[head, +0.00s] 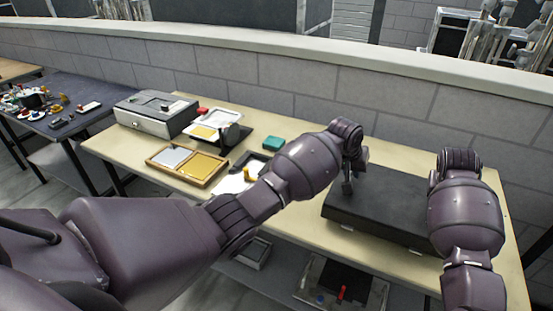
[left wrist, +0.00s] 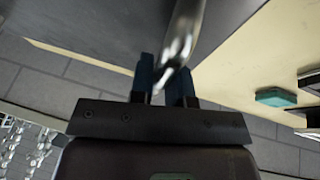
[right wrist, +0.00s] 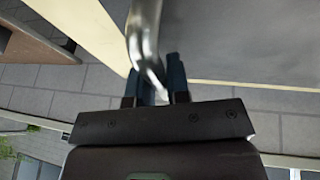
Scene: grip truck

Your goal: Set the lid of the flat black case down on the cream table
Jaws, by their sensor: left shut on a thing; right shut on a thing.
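The flat black case (head: 395,200) lies on the right part of the cream table (head: 478,268), its dark top facing up. No gap between lid and body shows, so I cannot tell whether the lid is seated. My left gripper (head: 348,186) is at the left end of the case top. In the left wrist view its fingers (left wrist: 166,75) are shut on a curved silver handle (left wrist: 186,30). My right gripper's fingers, hidden by its arm in the head view, show in the right wrist view (right wrist: 160,78), shut on another silver handle (right wrist: 143,30).
Left of the case are a small green block (head: 273,142), a dark tray and a wooden box with a yellow compartment (head: 205,166). A grey metal box (head: 155,113) stands farther left. A block wall (head: 300,90) runs behind the table. A lower shelf holds trays.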

